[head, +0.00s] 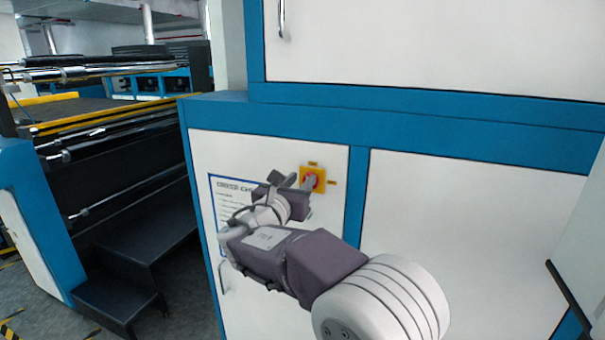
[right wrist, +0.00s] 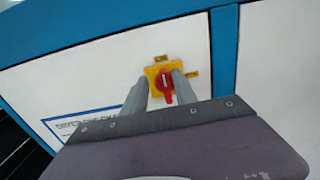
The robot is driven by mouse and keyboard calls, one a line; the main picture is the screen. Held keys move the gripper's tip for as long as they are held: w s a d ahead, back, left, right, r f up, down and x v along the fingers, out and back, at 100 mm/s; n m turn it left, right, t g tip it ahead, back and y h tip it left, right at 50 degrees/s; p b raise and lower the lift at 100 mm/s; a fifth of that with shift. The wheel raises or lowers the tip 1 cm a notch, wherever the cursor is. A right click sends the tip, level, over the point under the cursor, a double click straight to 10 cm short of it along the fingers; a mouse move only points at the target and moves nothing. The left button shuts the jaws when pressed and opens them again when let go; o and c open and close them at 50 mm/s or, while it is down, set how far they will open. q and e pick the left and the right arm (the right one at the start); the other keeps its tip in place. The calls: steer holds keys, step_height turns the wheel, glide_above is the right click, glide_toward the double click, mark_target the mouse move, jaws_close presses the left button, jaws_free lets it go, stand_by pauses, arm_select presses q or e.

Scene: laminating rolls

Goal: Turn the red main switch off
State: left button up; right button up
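The red main switch (head: 317,184) sits on a yellow square plate (head: 306,170) on the white cabinet door, partly hidden by my right gripper in the head view. In the right wrist view the red switch (right wrist: 166,84) shows near the middle on its yellow plate, its handle pointing roughly down. My right gripper (head: 297,181) is open, its two grey fingers pointing at the plate. In the wrist view the gripper (right wrist: 160,78) has one finger left of the knob and one right of it. I cannot tell whether either finger touches the knob. My left gripper is not in view.
The switch is on a blue-framed white cabinet (head: 460,220). A printed sheet with a blue border (head: 217,190) is left of my gripper. A roller machine (head: 90,130) and dark steps (head: 130,270) stand at the left. A pale panel edge (head: 585,240) rises at the right.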

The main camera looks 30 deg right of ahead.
steer(key=shift+w+d+r, duration=0.15)
steer(key=shift+w+d, duration=0.15)
steer(key=shift+d, duration=0.7)
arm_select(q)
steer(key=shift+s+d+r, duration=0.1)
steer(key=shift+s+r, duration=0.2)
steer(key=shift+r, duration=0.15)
arm_select(e)
steer(key=shift+a, duration=0.1)
steer(key=shift+w, duration=0.15)
steer(key=c, duration=0.4)
jaws_close()
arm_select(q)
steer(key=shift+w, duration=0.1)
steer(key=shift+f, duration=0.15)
